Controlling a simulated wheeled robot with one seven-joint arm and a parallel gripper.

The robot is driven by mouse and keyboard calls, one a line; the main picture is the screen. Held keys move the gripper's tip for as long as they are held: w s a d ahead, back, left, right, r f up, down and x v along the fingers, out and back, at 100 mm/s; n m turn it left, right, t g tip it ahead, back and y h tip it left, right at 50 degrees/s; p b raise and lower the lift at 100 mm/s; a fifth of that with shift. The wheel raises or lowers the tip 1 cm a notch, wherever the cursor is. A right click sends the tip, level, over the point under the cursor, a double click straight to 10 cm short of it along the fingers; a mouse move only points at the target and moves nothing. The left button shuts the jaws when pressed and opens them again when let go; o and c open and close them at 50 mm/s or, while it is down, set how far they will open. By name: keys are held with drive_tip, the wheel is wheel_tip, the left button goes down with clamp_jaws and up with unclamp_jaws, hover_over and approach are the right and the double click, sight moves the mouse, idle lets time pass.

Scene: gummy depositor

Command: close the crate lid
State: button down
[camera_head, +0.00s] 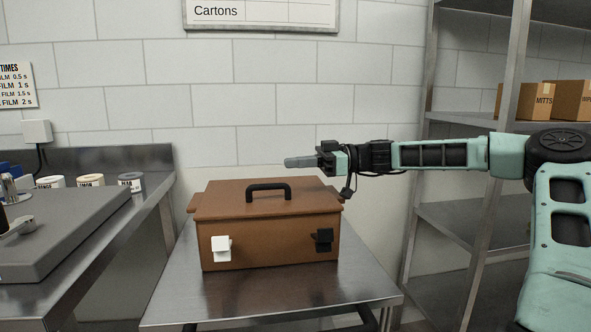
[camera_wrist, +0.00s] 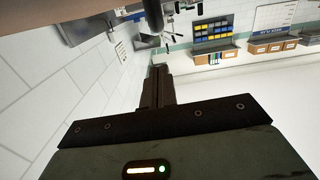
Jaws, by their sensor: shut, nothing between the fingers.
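A brown crate (camera_head: 268,250) stands on a metal table in the head view. Its brown lid (camera_head: 225,196) lies flat over the top, with a black handle (camera_head: 268,187) on it. In the wrist view my gripper's fingers (camera_wrist: 158,85) are together. The crate does not clearly show in the wrist view.
The metal table (camera_head: 375,283) has bare room right of the crate. A grey counter machine (camera_head: 60,235) stands at left, with several labelled jars (camera_head: 90,180) behind it. A metal shelf (camera_head: 470,120) with cartons (camera_head: 525,100) is at right. A white block wall (camera_head: 280,110) is behind.

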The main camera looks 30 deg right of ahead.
sight(298, 200)
drive_tip(key=shift+s+a+f+n+b, duration=0.1)
drive_tip(key=shift+s+f+n+b, duration=0.15)
drive_tip(key=shift+f+b, duration=0.25)
drive_tip(key=shift+s+a+f+n+b, duration=0.15)
drive_tip(key=shift+f+n+b, duration=0.15)
drive_tip(key=shift+f, duration=0.35)
drive_tip(key=shift+s+f+b, duration=0.3)
drive_tip(key=shift+f+b, duration=0.4)
